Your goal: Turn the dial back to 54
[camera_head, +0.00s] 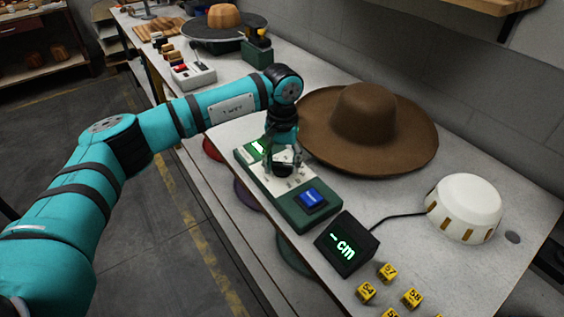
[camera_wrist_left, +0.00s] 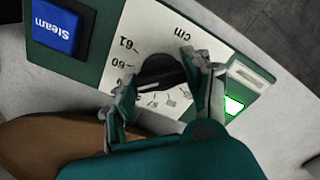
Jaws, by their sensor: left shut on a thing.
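The dial (camera_wrist_left: 160,68) is a black knob on a pale scale plate marked "cm". In the left wrist view the plate appears upside down; 61 and 60 are readable, while the marks nearer the fingers are partly hidden. The dial sits on the green control box (camera_head: 319,222), which has a blue Steam button (camera_head: 312,198). My left gripper (camera_head: 283,158) reaches down over the dial, and its fingers (camera_wrist_left: 160,80) are shut on opposite sides of the knob. I cannot tell which number the dial points to. My right gripper is not in view.
A brown wide-brimmed hat (camera_head: 365,115) lies close behind the box. A black display (camera_head: 347,244) reads "– cm" and stands beside a white round device (camera_head: 464,208) with a cable. Yellow number cubes (camera_head: 388,272) lie at the front. A green light (camera_wrist_left: 234,105) glows on the box.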

